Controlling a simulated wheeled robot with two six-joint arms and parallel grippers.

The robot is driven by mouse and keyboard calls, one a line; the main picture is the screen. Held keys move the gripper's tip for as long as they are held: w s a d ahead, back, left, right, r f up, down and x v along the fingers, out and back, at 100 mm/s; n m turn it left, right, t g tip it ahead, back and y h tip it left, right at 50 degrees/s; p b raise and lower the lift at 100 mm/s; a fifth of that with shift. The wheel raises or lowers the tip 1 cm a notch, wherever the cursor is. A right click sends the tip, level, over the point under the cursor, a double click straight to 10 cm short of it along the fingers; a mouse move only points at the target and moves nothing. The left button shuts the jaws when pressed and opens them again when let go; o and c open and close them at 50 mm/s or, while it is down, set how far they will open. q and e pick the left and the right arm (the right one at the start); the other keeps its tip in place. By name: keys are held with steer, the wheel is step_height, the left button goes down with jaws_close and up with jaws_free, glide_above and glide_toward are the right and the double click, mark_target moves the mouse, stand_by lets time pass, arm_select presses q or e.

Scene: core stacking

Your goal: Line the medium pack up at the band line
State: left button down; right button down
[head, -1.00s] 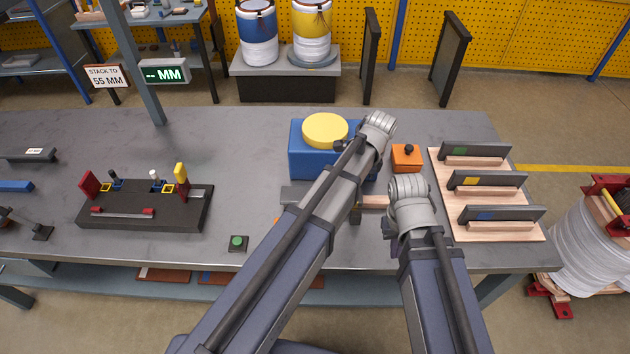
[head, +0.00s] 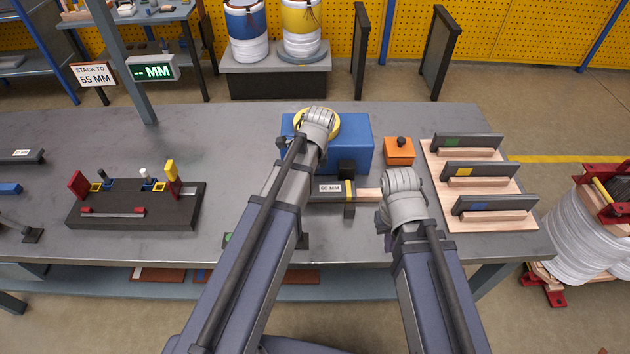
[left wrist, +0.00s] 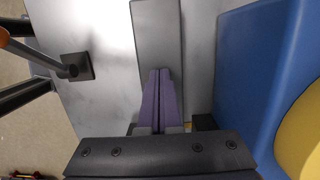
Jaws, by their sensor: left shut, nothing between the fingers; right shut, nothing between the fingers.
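Three dark packs, marked green (head: 470,142), yellow (head: 483,170) and blue (head: 496,205), stand in a row on a pale wooden board; I cannot tell by size which is medium. A dark bar labelled 60 MM (head: 330,188) lies before the blue box (head: 350,135), with a pale wooden piece (head: 368,194) at its right end. No band line is clearly visible. My left gripper (left wrist: 163,72) is shut and empty above a grey plate (left wrist: 155,30); my arm hides it in the head view. My right gripper (head: 382,221) is shut and empty by the wooden piece.
An orange block (head: 400,151) with a black knob stands right of the blue box. A dark fixture (head: 140,208) with red and yellow ends stands at left. A display (head: 153,68) reads "-- MM"; a sign (head: 93,75) says STACK TO 55 MM.

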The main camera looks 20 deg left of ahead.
arm_select(q)
steer(key=shift+s+d+f, duration=0.15)
steer(key=shift+s+f, duration=0.1)
steer(key=shift+f, duration=0.1)
arm_select(e)
steer(key=shift+s+f, duration=0.15)
steer(key=shift+f, duration=0.2)
